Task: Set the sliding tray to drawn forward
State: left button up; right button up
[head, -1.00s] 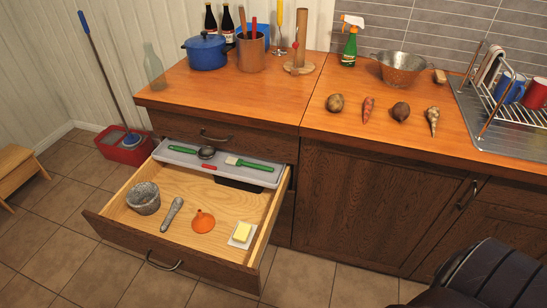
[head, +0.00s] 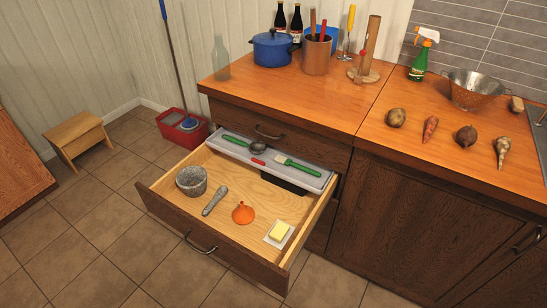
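The grey sliding tray (head: 310,178) sits at the back of the open drawer (head: 170,211), close to the cabinet front. It holds a green-handled ladle or spoon (head: 258,144), a green-handled brush (head: 298,166) and a small red item (head: 258,161). In the drawer, in front of the tray, are a grey stone mortar (head: 191,180), a pestle (head: 215,201), an orange funnel (head: 243,213) and butter on a white dish (head: 279,232). A dark box shows under the tray. Neither gripper is in view.
The drawer sticks out over the tiled floor, with its handle (head: 200,245) at the front. A wooden stool (head: 76,136) and a red bucket (head: 182,128) stand to the left. The counter (head: 345,103) above holds pots, bottles, vegetables and a colander (head: 476,89).

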aim_at(269, 153)
jog(key=j+z, duration=0.15)
jog(key=z, duration=0.3)
jog(key=i+j+z, duration=0.1)
jog(key=z, duration=0.4)
jog(key=j+z, duration=0.3)
jog(key=j, duration=0.65)
jog(key=j+z, duration=0.35)
jog(key=j, duration=0.6)
